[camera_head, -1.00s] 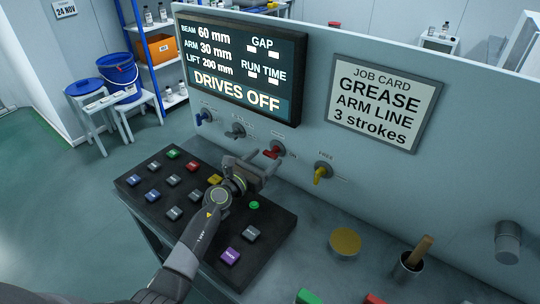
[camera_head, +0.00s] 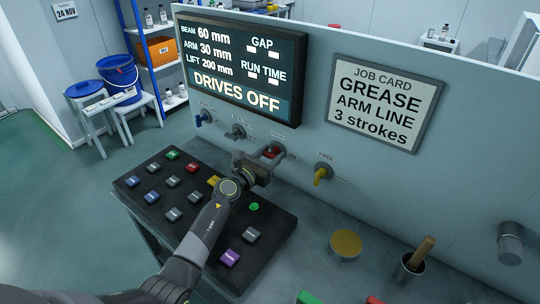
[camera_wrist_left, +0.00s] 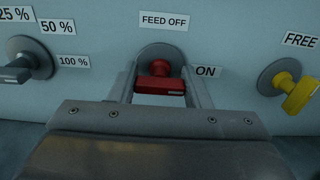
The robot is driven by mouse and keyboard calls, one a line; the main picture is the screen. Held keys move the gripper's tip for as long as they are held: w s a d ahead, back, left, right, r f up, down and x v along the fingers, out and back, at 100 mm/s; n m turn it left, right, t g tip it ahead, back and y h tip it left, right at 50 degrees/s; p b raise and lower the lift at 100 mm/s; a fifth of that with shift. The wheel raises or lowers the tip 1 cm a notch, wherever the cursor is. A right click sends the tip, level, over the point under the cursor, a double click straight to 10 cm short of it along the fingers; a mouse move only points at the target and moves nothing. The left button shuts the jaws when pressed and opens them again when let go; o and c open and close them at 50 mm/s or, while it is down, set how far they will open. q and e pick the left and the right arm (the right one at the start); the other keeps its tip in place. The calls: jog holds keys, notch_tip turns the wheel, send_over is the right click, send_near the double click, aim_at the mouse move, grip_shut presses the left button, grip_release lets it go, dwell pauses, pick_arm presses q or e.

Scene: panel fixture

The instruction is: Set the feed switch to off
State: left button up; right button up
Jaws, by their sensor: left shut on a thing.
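The feed switch (camera_head: 271,153) is a red handle on a round grey mount on the upright panel. In the left wrist view the red handle (camera_wrist_left: 160,85) lies about level, with a pale mark at its right end, on the side of the ON label (camera_wrist_left: 207,71). The FEED OFF label (camera_wrist_left: 164,21) is straight above it. My left gripper (camera_head: 265,160) is shut on the handle, with one finger on each side in the left wrist view (camera_wrist_left: 160,92). My right gripper is not in view.
A grey selector (camera_wrist_left: 22,70) is left of the switch and a yellow FREE switch (camera_head: 322,173) is right of it. A dark button console (camera_head: 150,195) lies below.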

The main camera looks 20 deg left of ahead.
pick_arm(q)
jog(key=shift+n, duration=0.3)
jog(key=n+p, duration=0.2)
jog(key=n, duration=0.1)
jog(key=shift+n, duration=0.4)
jog(key=n+p, duration=0.2)
jog(key=n, duration=0.2)
jog(key=shift+a+n, duration=0.1)
jog(key=shift+n, duration=0.2)
jog(key=n+p, duration=0.2)
jog(key=n, duration=0.3)
jog(key=shift+f+n+p, duration=0.2)
jog(key=shift+n+p, duration=0.55)
jog(key=shift+n, duration=1.25)
jog(key=o, duration=1)
